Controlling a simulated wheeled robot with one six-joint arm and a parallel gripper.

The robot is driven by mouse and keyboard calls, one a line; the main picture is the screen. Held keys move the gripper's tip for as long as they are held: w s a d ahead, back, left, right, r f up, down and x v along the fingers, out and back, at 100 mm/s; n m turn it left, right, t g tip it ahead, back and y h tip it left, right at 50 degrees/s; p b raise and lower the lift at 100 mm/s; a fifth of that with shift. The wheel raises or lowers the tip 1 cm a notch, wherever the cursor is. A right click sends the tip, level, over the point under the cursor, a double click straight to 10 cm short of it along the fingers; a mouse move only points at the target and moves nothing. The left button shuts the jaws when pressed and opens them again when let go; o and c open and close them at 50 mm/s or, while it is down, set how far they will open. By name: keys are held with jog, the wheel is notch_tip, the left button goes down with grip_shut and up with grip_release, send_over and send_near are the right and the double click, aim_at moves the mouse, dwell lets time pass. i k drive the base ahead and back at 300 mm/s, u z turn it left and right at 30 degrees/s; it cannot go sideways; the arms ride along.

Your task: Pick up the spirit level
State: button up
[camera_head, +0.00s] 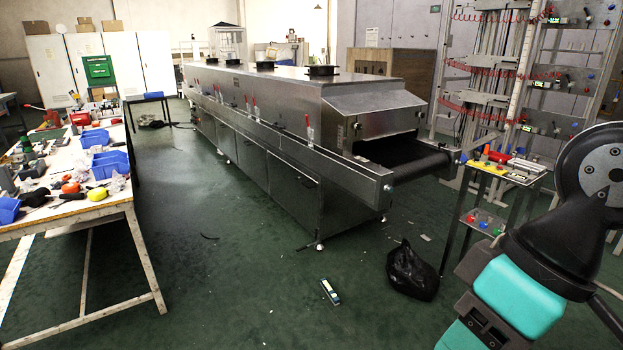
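A small bar-shaped object with a pale top and teal-blue sides (330,291) lies on the green floor near the bottom centre. It looks like the spirit level, but it is too small to be sure. It lies at a slant, apart from other things, in front of the dryer. Part of my arm, teal and black with a grey joint cap, fills the lower right. My gripper's fingers do not show.
The long steel tunnel dryer (292,183) stands behind. A black bag (412,272) lies right of the bar. A cluttered workbench (112,209) stands at left, and a small table with tools (500,170) at right. The floor between them is mostly clear.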

aim_at(334, 299)
jog(key=i, duration=1)
jog(key=z, duration=0.6)
jog(key=i, duration=1.45)
jog(key=u, duration=1.05)
jog(key=i, duration=0.55)
jog(key=u, duration=0.6)
